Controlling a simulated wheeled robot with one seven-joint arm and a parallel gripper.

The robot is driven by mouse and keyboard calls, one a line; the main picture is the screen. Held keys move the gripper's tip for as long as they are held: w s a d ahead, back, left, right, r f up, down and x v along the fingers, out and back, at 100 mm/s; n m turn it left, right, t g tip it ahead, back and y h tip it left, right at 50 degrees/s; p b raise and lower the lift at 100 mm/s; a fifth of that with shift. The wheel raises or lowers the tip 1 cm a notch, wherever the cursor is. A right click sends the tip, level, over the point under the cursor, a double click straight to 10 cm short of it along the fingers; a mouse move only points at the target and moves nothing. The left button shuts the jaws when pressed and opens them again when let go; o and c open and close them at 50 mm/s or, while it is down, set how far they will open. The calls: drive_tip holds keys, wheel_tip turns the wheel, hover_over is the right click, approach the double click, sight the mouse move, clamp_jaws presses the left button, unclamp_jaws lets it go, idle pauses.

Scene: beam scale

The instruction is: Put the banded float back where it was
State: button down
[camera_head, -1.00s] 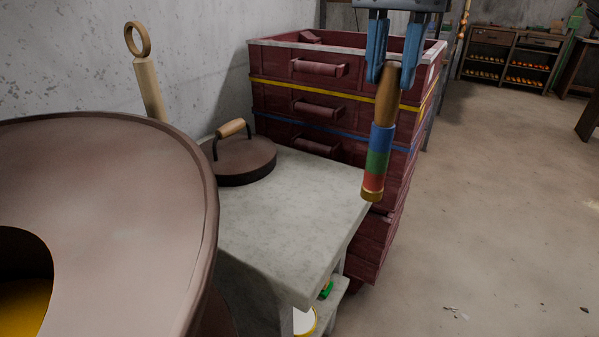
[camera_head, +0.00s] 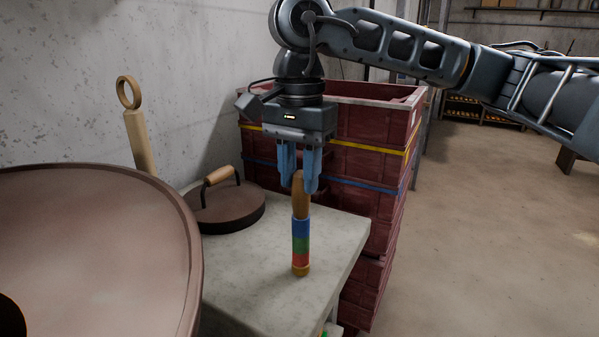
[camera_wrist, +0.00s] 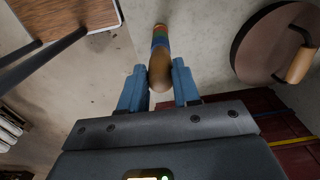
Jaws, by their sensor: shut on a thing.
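The banded float (camera_head: 301,240) has a wooden top and blue, green and red bands above a yellowish tip. My gripper (camera_head: 300,183) is shut on its wooden top and holds it nearly upright. In the head view its tip appears over the grey table (camera_head: 262,292); I cannot tell whether it touches the surface. In the wrist view the float (camera_wrist: 160,62) runs away from between the blue fingers (camera_wrist: 160,88).
A round brown lid (camera_head: 228,209) with a wooden handle lies on the table behind the float. A large brown vessel (camera_head: 110,235) fills the left front. Red stacked crates (camera_head: 372,140) stand behind the table. A wooden ringed rod (camera_head: 139,140) stands by the wall.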

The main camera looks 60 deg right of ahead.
drive_tip(key=shift+f+b, duration=0.3)
drive_tip(key=c, duration=0.8)
unclamp_jaws()
drive_tip(key=shift+r, duration=0.1)
drive_tip(key=shift+r, duration=0.1)
drive_tip(key=shift+r+p, duration=0.25)
drive_tip(key=shift+p, duration=0.2)
wheel_tip(320, 180, up, 12)
drive_tip(key=shift+f, duration=0.2)
